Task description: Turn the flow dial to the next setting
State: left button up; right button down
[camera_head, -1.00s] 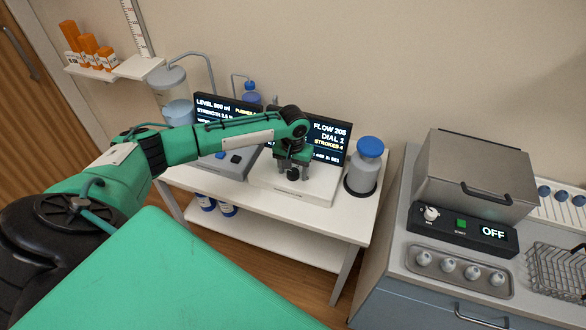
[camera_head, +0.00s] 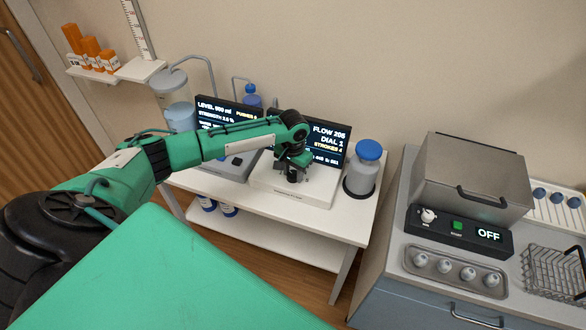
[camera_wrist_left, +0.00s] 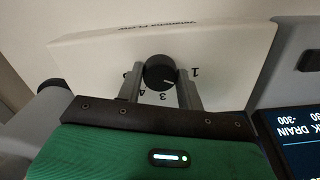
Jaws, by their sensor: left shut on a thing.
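The flow dial (camera_wrist_left: 158,71) is a round black knob on the white front of the pump unit (camera_head: 318,190). In the left wrist view it sits between my two grey fingers, and its pale pointer mark faces the lower right, between the printed 1 and 3. My left gripper (camera_head: 292,174) is shut on the dial and hides part of it in the head view. The screen (camera_head: 328,140) behind shows FLOW and DIAL lines; the dial figure looks like 1, but the small digits are hard to read. My right gripper is not in view.
A blue-capped grey bottle (camera_head: 364,167) stands right of the pump. A second screen unit (camera_head: 228,112) and a clear tank (camera_head: 178,105) stand to the left. The white cart's front edge (camera_head: 310,228) is bare. A steel cabinet (camera_head: 470,180) stands farther right.

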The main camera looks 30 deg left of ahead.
aim_at(293, 174)
pick_arm(q)
jog(key=shift+r+m+p, duration=0.1)
jog(key=shift+m+p, duration=0.5)
jog(key=shift+m, duration=0.6)
jog(key=shift+m+p, duration=0.4)
jog(key=shift+m, duration=0.7)
jog(key=o, duration=1)
notch_tip(293, 174, up, 14)
jog(key=b, duration=0.3)
jog(key=shift+f, duration=0.25)
